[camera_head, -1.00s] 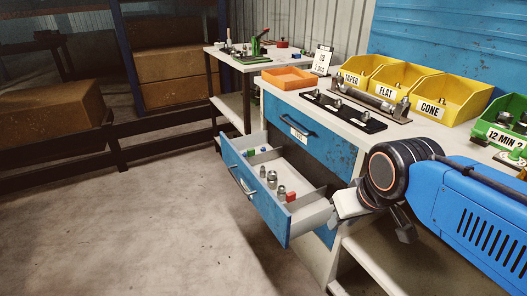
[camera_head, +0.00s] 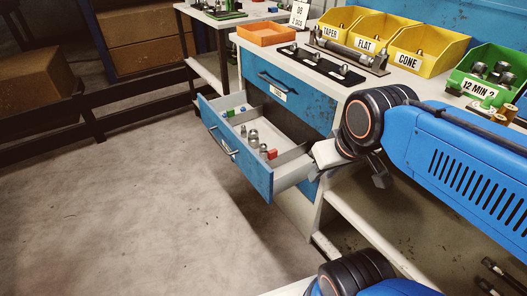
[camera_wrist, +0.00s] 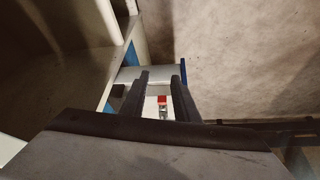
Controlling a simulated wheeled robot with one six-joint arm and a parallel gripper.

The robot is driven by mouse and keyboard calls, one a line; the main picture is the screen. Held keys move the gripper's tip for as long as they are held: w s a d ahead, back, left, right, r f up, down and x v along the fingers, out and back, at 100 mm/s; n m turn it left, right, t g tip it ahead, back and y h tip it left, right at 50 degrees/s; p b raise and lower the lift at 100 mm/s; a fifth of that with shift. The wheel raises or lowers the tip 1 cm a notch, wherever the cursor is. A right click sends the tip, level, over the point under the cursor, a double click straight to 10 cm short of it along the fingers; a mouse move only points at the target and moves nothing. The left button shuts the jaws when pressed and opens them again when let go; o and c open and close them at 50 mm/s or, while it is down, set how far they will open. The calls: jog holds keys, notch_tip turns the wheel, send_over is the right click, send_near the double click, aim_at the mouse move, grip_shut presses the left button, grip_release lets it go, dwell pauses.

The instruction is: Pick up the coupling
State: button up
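Several silver metal fittings stand in the open blue drawer, among them a larger one (camera_head: 253,139) and a smaller one (camera_head: 263,149) near a red block (camera_head: 273,154). I cannot tell which of them is the coupling. In the wrist view, the red block (camera_wrist: 162,99) and a silver fitting (camera_wrist: 163,111) show between my gripper's fingers, beyond them. My gripper (camera_wrist: 161,78) has its two dark fingers apart with nothing held. It hangs by the drawer's right end in the head view. My gripper's body hides the lower part of the wrist view.
The open drawer (camera_head: 247,171) juts from the workbench, with low dividers inside. An orange tray (camera_head: 267,34), a black fixture plate (camera_head: 318,64), yellow bins (camera_head: 419,48) and a green bin (camera_head: 487,75) stand on top. The floor left of the drawer is clear.

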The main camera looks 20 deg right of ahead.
jog(key=o, duration=0.4)
jog(key=shift+o, duration=0.8)
jog(key=shift+w+r, duration=0.1)
jog(key=shift+w, duration=0.05)
jog(key=n+g, duration=0.5)
jog(key=n, duration=0.9)
send_over(263, 145)
notch_tip(263, 145, down, 3)
jog(key=f, duration=1.1)
jog(key=shift+w+d+f, duration=0.1)
jog(key=shift+w+d, duration=0.05)
jog(key=shift+d, duration=0.05)
jog(key=shift+s+a+f, duration=0.1)
jog(key=shift+a+f, duration=0.05)
jog(key=shift+f, duration=1.15)
jog(key=shift+s+a+f, duration=0.1)
jog(key=shift+a+f, duration=0.05)
jog(key=shift+f, duration=1.1)
